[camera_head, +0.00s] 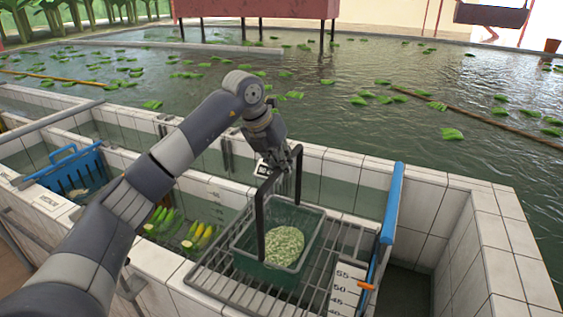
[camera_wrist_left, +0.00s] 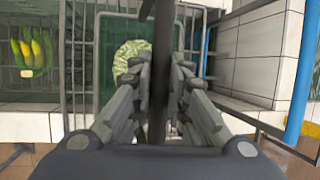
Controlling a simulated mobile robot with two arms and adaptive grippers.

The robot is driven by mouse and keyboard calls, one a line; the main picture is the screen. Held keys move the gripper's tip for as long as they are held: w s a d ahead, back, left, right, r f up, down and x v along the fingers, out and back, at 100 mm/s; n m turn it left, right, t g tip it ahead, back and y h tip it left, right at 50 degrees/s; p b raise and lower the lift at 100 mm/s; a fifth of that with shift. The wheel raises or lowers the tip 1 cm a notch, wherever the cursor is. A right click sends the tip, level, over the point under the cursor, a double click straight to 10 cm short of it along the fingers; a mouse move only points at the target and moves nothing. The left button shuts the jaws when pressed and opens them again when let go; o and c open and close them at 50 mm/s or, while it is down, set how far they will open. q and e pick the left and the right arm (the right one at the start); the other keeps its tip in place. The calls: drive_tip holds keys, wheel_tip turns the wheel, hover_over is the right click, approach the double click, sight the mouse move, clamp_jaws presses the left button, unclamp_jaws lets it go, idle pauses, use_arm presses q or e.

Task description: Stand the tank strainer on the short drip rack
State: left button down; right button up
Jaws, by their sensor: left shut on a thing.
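The tank strainer (camera_head: 262,273) is a dark green basket with a tall black handle, holding pale green bits. It looks level and upright over the short drip rack (camera_head: 213,286), a grey metal grate across the tiled tank. I cannot tell whether its base touches the bars. My left gripper (camera_head: 283,163) is shut on the top of the handle. In the left wrist view the gripper (camera_wrist_left: 158,75) has its fingers on both sides of the black bar, with the strainer (camera_wrist_left: 104,62) below and the rack bars (camera_wrist_left: 80,65) beside it. My right gripper is not in view.
Yellow and green produce (camera_head: 198,237) lies left of the rack. A blue pipe (camera_head: 392,204) rises at its right, near a white number scale (camera_head: 347,288). Tiled walls border the tank; the pond lies behind.

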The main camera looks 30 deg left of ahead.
use_arm(q)
drive_tip(key=shift+f, duration=0.5)
idle(0.5)
drive_tip(key=c, duration=1.5)
unclamp_jaws()
drive_tip(key=shift+o, duration=0.2)
drive_tip(key=v, duration=1.2)
